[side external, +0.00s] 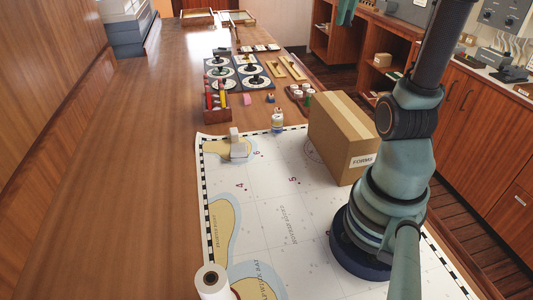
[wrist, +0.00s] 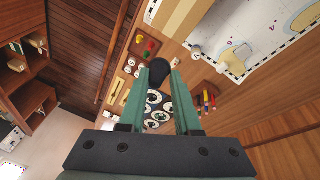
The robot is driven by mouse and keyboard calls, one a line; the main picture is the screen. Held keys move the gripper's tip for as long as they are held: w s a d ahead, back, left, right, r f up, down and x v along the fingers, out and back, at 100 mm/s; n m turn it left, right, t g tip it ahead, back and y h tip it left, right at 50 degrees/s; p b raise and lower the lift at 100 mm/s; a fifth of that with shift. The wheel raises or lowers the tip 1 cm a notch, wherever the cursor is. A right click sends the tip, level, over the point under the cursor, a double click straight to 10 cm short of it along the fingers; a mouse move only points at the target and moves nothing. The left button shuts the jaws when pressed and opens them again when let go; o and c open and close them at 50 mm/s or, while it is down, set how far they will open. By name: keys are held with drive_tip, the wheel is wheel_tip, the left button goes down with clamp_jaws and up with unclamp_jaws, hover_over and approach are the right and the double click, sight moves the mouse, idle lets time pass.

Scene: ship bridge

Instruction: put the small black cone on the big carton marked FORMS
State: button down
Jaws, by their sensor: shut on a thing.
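The big carton marked FORMS (side external: 345,135) stands upright on the chart in the side external view, with its label facing the camera and its flat top clear. In the wrist view, a tan box shape that looks like the carton (wrist: 183,17) shows at the top edge. My gripper (wrist: 159,75) shows in the wrist view with its two green fingers shut on a small black thing, which looks like the black cone (wrist: 155,72). It is held up above the table. The gripper is out of frame in the side external view.
A chart (side external: 265,195) covers the near table. A small bottle (side external: 277,121) stands by the carton, and a grey block (side external: 238,146) sits on the chart. The table's left side is clear.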

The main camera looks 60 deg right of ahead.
sight(334, 100)
drive_tip(key=shift+s+a, duration=0.5)
drive_tip(key=shift+a, duration=0.2)
wheel_tip(334, 100, down, 20)
drive_tip(key=shift+r, duration=0.1)
drive_tip(key=c, duration=0.6)
unclamp_jaws()
drive_tip(key=shift+a+f, duration=0.1)
drive_tip(key=shift+f, duration=0.1)
drive_tip(key=v, duration=1.2)
drive_tip(key=w+a+n+t+y, duration=0.1)
drive_tip(key=w+a, duration=0.2)
drive_tip(key=a, duration=0.5)
drive_tip(key=w+a+f+n+t, duration=0.1)
drive_tip(key=w+a, duration=0.2)
drive_tip(key=a, duration=0.6)
drive_tip(key=w+a+n+t+y, duration=0.1)
drive_tip(key=w+a+n, duration=0.1)
drive_tip(key=a, duration=0.6)
drive_tip(key=shift+w+a+f+t+y, duration=0.15)
drive_tip(key=shift+w+f+t+y, duration=0.2)
drive_tip(key=shift+w, duration=0.45)
